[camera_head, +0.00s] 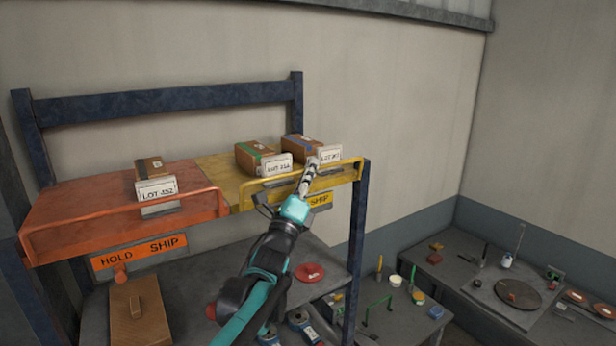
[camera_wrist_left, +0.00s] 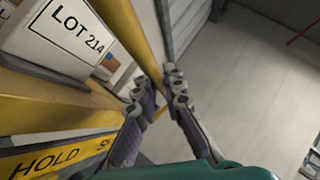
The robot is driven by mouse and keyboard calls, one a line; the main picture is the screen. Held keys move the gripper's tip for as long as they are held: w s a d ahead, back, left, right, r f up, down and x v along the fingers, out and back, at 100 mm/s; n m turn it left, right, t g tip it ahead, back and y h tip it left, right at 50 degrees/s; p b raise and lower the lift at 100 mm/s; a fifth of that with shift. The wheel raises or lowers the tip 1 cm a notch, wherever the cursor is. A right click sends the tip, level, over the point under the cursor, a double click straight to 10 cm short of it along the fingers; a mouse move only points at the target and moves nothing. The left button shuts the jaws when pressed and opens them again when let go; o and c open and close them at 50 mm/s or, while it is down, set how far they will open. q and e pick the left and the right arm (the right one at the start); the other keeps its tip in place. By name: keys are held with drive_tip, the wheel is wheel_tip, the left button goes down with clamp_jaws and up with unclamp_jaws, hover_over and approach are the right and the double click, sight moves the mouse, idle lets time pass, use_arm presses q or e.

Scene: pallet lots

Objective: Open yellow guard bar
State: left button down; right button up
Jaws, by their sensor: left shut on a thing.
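The yellow guard bar (camera_head: 340,172) runs along the front edge of the yellow shelf bay (camera_head: 222,170), in its raised place before the boxes. My left gripper (camera_head: 308,178) reaches up to it from below and is shut on it near its middle. In the left wrist view the yellow bar (camera_wrist_left: 125,28) runs down between the two fingers of the left gripper (camera_wrist_left: 160,90). The fingers hide part of the bar. My right gripper is in neither view.
Two labelled cartons (camera_head: 255,155) (camera_head: 300,147) stand behind the bar. An orange bay (camera_head: 80,205) with its own bar and one carton (camera_head: 149,170) is to the left. A dark lower shelf (camera_head: 190,290) holds a wooden block (camera_head: 138,315). A cluttered bench (camera_head: 450,270) stands at right.

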use_arm(q)
drive_tip(key=shift+s+d+f+m+g+h+b, duration=0.15)
drive_tip(key=shift+s+d+f+m+h+b, duration=0.15)
drive_tip(key=shift+m+h+b, duration=0.65)
drive_tip(key=shift+s+d+f+m+g+h+b, duration=0.15)
drive_tip(key=shift+s+m+h+b, duration=0.25)
drive_tip(key=shift+m+h, duration=1.15)
drive_tip(key=shift+s+d+f+m+g+h+b, duration=0.25)
drive_tip(key=shift+m+h+b, duration=0.55)
drive_tip(key=shift+m, duration=0.8)
drive_tip(key=shift+r+h, duration=0.1)
drive_tip(key=shift+h, duration=0.2)
